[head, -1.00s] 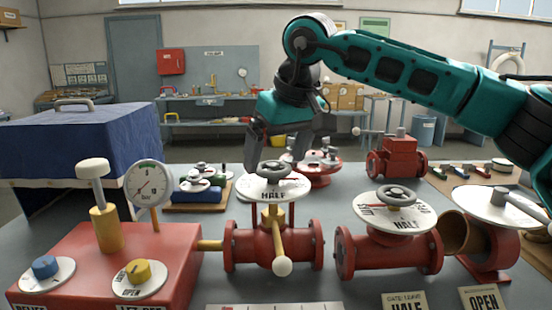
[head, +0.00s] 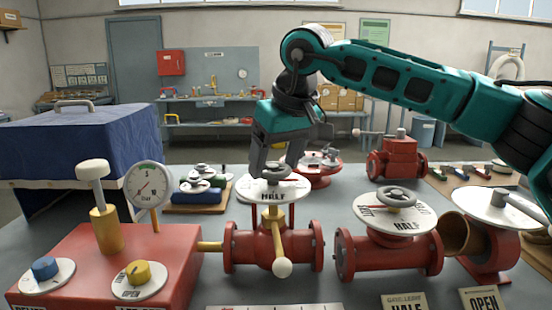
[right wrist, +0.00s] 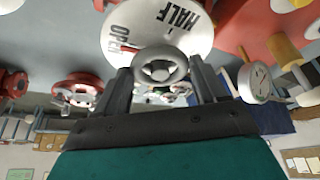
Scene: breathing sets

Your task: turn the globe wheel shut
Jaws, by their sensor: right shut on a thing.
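The globe wheel (head: 276,174) is a small grey handwheel on top of the middle red valve (head: 252,246), above a round white dial (head: 292,190) marked HALF. My right gripper (head: 276,165) comes down from above, with one finger on each side of the wheel, and is shut on it. The right wrist view shows the wheel (right wrist: 160,66) between the two dark fingers, with the dial (right wrist: 122,32) behind it reading HALF and OPEN. The fingers partly cover the wheel and the dial in the head view. My left gripper does not show.
A second red valve (head: 355,254) with a grey wheel stands to the right, behind a HALF card (head: 404,302). A red box with a gauge (head: 149,187) and knobs stands left. A yellow lever with a pale ball (head: 282,268) juts forward from the middle valve.

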